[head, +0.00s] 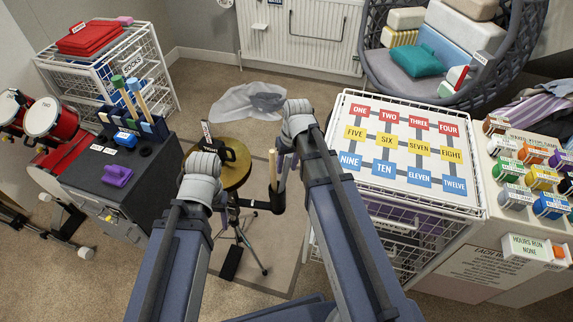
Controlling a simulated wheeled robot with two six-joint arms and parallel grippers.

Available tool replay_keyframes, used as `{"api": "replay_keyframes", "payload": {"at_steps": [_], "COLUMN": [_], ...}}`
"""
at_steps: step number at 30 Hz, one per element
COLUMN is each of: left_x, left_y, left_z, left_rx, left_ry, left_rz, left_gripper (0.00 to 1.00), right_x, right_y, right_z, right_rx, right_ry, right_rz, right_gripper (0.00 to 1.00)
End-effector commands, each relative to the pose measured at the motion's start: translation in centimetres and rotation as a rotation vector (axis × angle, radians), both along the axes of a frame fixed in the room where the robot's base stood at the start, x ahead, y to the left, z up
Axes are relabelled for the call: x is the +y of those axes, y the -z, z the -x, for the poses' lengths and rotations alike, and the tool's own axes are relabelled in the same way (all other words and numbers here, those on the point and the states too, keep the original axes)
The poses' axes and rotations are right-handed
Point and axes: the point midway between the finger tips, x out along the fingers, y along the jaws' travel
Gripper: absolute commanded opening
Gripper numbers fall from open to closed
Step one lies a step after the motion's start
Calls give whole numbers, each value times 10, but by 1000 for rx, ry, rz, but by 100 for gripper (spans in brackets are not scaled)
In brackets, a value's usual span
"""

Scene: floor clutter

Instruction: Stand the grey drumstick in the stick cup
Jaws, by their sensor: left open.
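A dark blue stick cup (155,130) stands on the dark cabinet at left. A green-topped stick (120,84) and a blue-topped stick (137,91) stand in it. My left gripper (212,206) is low in front of the stool, right of the cabinet; its own wrist hides most of the jaws. My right gripper (279,186) points down, right of the stool. A tan upright stick (272,168) shows at its jaws, with a dark grey part below. I cannot tell whether this is the grey drumstick or whether the jaws grip it.
The cabinet (92,172) also bears a purple block (117,176). A wire rack (140,60), red drums (45,120) and a number-board crate (400,209) stand around. Grey cloth (250,100) lies on the floor behind.

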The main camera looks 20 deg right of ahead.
Motion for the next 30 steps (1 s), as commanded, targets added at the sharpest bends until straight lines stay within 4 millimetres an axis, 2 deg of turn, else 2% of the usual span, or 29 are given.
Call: {"api": "replay_keyframes", "payload": {"at_steps": [1,4,17,23,30], "left_x": [0,0,0,0,0], "left_y": [0,0,-8,-28,-61], "left_z": [0,0,0,0,0], "left_rx": [0,0,0,0,0], "left_ry": [0,0,0,0,0], "left_rz": [0,0,0,0,0], "left_gripper": [60,60,60,60,60], "right_x": [0,1,0,-1,-5], "right_y": [0,0,-8,-28,-61], "right_z": [0,0,0,1,3], "right_rx": [0,-1,-2,-2,-1], "right_ry": [0,0,-1,0,0], "right_rz": [-1,-1,-3,-3,-2], "right_gripper": [50,60,60,60,60]}}
